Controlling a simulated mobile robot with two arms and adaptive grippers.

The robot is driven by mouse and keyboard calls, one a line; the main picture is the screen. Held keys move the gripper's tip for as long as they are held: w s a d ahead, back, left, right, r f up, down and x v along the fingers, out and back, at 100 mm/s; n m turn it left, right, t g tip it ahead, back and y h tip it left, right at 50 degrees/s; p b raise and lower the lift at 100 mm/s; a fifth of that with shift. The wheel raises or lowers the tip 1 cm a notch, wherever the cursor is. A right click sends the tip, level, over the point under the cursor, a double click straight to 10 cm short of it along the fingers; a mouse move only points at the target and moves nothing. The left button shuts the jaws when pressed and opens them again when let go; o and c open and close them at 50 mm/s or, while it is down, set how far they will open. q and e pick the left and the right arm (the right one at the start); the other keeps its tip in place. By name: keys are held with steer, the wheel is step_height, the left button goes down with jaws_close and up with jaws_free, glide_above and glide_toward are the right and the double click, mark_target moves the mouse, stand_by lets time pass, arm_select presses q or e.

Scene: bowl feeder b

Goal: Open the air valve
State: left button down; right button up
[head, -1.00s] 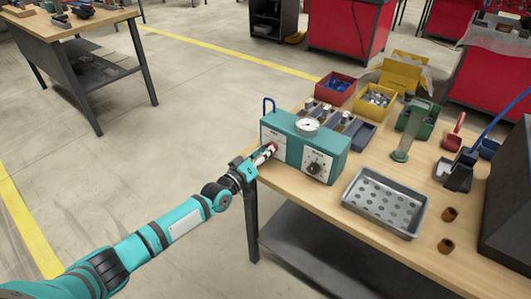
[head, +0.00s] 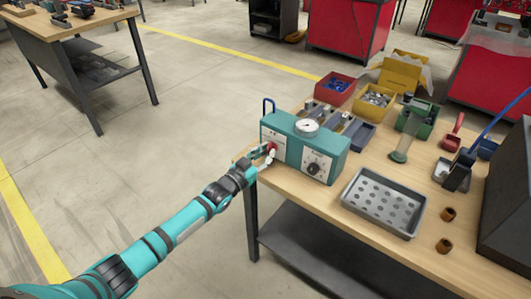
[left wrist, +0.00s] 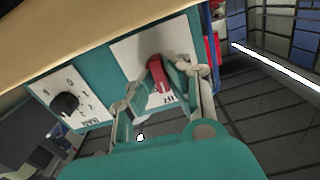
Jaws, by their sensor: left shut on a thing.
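The air valve has a red handle (head: 271,148) on the left part of the front of a teal control box (head: 330,151). The box stands at the table's near left corner. My left gripper (head: 268,154) is at the handle. In the left wrist view, the red handle (left wrist: 158,75) sits between the two fingertips of my left gripper (left wrist: 165,72), against a white label plate (left wrist: 137,47). The fingers are closed on it. The handle's base is partly hidden by the fingers. My right gripper is not in view.
A black knob (head: 314,168) is right of the valve on the same box, and a gauge (head: 307,127) is on top. A perforated grey tray (head: 352,202) lies to the right. Red (head: 335,92) and yellow (head: 361,107) bins stand behind. Floor left of the table is clear.

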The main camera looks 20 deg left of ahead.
arm_select(q)
steer(key=m, duration=0.4)
steer(key=shift+m, duration=2.2)
steer(key=c, duration=1.3)
jaws_free()
steer(key=shift+s, duration=0.1)
